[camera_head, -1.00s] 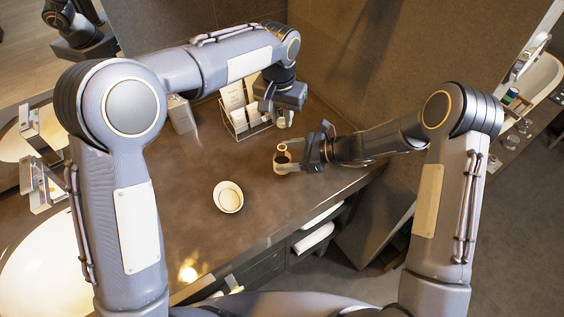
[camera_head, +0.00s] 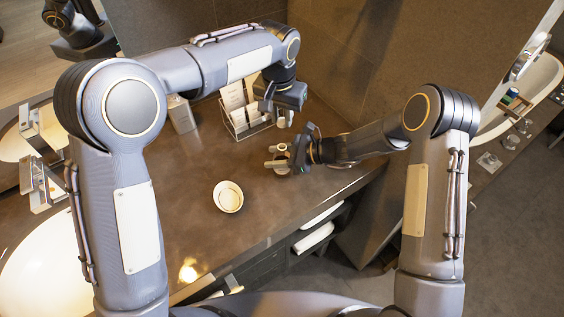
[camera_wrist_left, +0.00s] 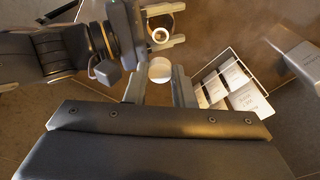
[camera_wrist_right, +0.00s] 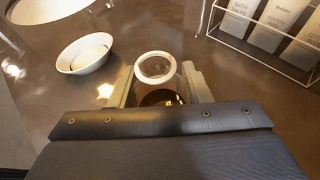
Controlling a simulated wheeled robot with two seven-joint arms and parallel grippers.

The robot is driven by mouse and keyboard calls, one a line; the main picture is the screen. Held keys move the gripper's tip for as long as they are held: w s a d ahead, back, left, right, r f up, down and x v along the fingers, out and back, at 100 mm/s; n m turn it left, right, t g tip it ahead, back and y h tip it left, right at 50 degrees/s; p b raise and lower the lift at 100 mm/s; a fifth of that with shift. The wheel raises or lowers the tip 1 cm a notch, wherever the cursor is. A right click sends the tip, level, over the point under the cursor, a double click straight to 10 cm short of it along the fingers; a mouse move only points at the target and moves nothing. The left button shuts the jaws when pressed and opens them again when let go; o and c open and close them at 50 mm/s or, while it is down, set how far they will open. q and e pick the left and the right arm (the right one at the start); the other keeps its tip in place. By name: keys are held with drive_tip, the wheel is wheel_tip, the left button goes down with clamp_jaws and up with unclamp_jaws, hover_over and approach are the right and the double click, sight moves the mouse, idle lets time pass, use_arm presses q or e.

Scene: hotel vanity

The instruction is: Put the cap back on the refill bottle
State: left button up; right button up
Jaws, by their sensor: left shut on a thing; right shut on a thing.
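The refill bottle is a dark amber bottle with a pale ring at its open top (camera_wrist_right: 154,68); its top also shows in the head view (camera_head: 281,148) and the left wrist view (camera_wrist_left: 160,35). My right gripper (camera_head: 278,158) is shut on it, with one finger on each side. A small pale round piece, apparently the cap (camera_wrist_left: 159,70), sits between the fingers of my left gripper (camera_wrist_left: 159,88), which is shut on it. In the head view the left gripper (camera_head: 284,114) is behind and above the bottle, apart from it. Whether the bottle touches the counter is unclear.
A white bowl (camera_head: 228,196) stands on the brown counter (camera_head: 190,215) in front left of the bottle. A wire rack with cards (camera_head: 240,118) stands behind, close to my left gripper. A grey box (camera_head: 181,114) is at the back left. The counter's middle is clear.

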use_arm(q)
drive_tip(key=shift+f, duration=0.1)
use_arm(e)
drive_tip(key=c, duration=0.5)
use_arm(q)
drive_tip(key=shift+f, duration=2.4)
drive_tip(key=shift+f, duration=0.9)
drive_tip(key=shift+f, duration=0.55)
use_arm(e)
clamp_jaws()
